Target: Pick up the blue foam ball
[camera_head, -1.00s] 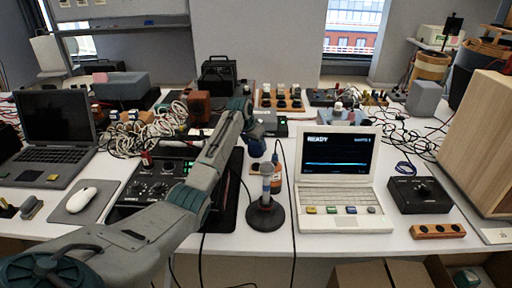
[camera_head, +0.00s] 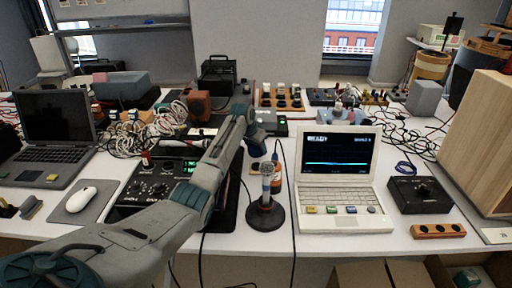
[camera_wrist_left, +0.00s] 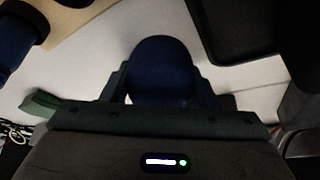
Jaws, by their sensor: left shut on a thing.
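The blue foam ball (camera_wrist_left: 162,68) sits between the fingers of my left gripper (camera_wrist_left: 165,88) in the left wrist view. My left gripper is shut on it. In the head view the left gripper (camera_head: 256,137) points down behind the microphone, and the dark blue ball (camera_head: 256,149) shows just under it. The arm partly hides the area to its left. Whether the ball touches the table is hard to tell. My right gripper is not in view.
A microphone on a round black stand (camera_head: 265,212) stands just in front of the left gripper. A white laptop (camera_head: 345,208) is to its right. A black mixer (camera_head: 150,190) lies left, with tangled cables (camera_head: 140,135) behind. A black box (camera_head: 420,194) is farther right.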

